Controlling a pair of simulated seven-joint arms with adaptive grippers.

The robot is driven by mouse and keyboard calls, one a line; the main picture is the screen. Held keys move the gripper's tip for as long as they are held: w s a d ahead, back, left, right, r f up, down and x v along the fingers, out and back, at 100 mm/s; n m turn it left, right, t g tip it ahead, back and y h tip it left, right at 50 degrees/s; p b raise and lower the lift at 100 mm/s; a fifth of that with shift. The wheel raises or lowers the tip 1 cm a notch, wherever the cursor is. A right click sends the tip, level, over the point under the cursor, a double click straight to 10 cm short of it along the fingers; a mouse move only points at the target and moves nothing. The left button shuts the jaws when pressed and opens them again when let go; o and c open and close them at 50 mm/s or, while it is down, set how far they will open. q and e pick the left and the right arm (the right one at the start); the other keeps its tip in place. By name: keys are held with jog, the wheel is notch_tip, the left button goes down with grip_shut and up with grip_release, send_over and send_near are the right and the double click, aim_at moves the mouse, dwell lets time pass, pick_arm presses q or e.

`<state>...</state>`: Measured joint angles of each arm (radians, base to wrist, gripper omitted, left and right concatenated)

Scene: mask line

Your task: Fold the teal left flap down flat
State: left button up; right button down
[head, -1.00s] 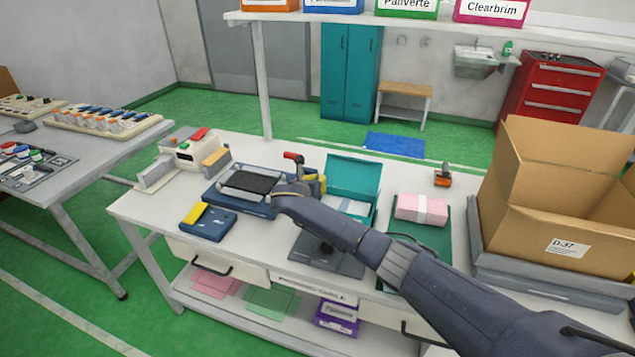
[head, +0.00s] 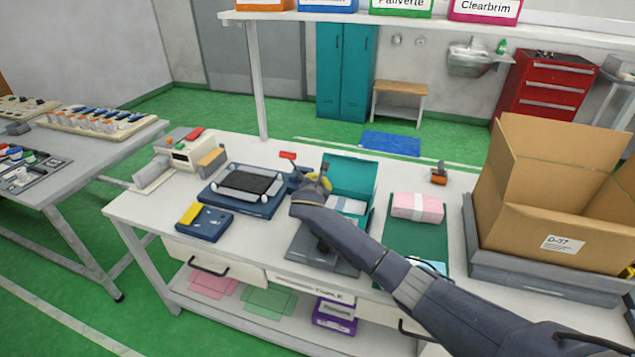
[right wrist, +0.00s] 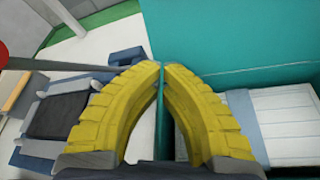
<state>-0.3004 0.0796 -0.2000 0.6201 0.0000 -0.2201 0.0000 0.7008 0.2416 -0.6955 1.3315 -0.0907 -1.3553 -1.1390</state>
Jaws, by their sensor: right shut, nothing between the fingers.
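The teal box (head: 350,172) stands open on the workbench, its tall back panel raised; it also fills the upper right of the right wrist view (right wrist: 240,45). White folded contents (head: 347,205) lie inside and also show in the right wrist view (right wrist: 283,112). The left flap is mostly hidden behind my right gripper; a narrow teal strip shows between the fingers in the right wrist view. My right gripper (head: 320,182) has yellow fingers (right wrist: 162,68), shut and empty, at the box's left edge. I cannot tell whether they touch it. My left gripper is out of view.
A red-knobbed lever (head: 288,155) stands just left of my right gripper. A blue fixture with a black pad (head: 245,185) lies further left. A pink packet (head: 418,207) lies on a green mat right of the box. A large cardboard carton (head: 560,190) stands far right.

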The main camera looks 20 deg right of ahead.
dwell(0.5)
jog(key=c, duration=1.6)
grip_release()
jog(key=shift+c, duration=0.2)
jog(key=v, duration=1.2)
jog(key=shift+o, duration=0.2)
jog(key=shift+d, duration=0.1)
